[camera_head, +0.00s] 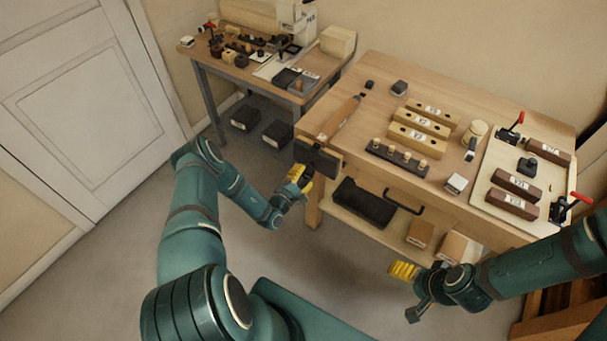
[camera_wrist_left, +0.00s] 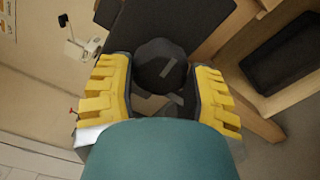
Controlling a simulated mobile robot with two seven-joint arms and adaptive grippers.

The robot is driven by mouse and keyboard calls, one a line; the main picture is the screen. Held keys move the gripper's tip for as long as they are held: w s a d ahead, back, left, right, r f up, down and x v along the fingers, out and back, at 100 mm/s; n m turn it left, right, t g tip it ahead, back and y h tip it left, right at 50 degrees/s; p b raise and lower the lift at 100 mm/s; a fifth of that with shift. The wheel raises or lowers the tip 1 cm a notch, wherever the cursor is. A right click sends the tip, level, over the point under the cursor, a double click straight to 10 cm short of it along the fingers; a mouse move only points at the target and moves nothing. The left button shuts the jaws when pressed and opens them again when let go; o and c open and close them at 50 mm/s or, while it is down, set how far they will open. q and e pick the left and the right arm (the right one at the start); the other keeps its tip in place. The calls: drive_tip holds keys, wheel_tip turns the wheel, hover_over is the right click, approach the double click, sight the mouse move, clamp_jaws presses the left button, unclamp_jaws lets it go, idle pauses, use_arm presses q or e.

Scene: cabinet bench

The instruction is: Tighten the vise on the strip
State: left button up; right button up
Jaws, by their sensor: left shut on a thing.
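The dark vise (camera_head: 316,158) is on the left front corner of the wooden bench. The light wooden strip (camera_head: 342,117) lies on the bench top with its near end close to the vise; I cannot tell how the jaws bear on it. My left gripper (camera_head: 302,181) is at the front of the vise. In the left wrist view its yellow fingers (camera_wrist_left: 160,88) are on either side of the round dark vise knob (camera_wrist_left: 160,66) and shut on it. My right gripper (camera_head: 405,270) is in front of the bench, away from the vise; its opening is unclear.
The bench top (camera_head: 375,98) carries labelled wooden blocks (camera_head: 418,124), a dark peg rack (camera_head: 397,157) and a board with red-handled clamps (camera_head: 509,134). A black tray (camera_head: 364,203) is on the lower shelf. A second cluttered table (camera_head: 225,60) stands behind left. The floor at left is clear.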

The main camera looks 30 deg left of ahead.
use_arm(q)
drive_tip(key=m+p, duration=0.1)
drive_tip(key=m, duration=0.2)
drive_tip(key=shift+w, duration=0.1)
drive_tip(key=o, duration=0.9)
drive_tip(key=shift+o, duration=0.2)
drive_tip(key=shift+s+a+p, duration=0.2)
drive_tip(key=shift+s+p, duration=0.75)
drive_tip(key=shift+s, duration=1.55)
drive_tip(key=shift+s+a, duration=0.1)
drive_tip(key=shift+s, duration=0.95)
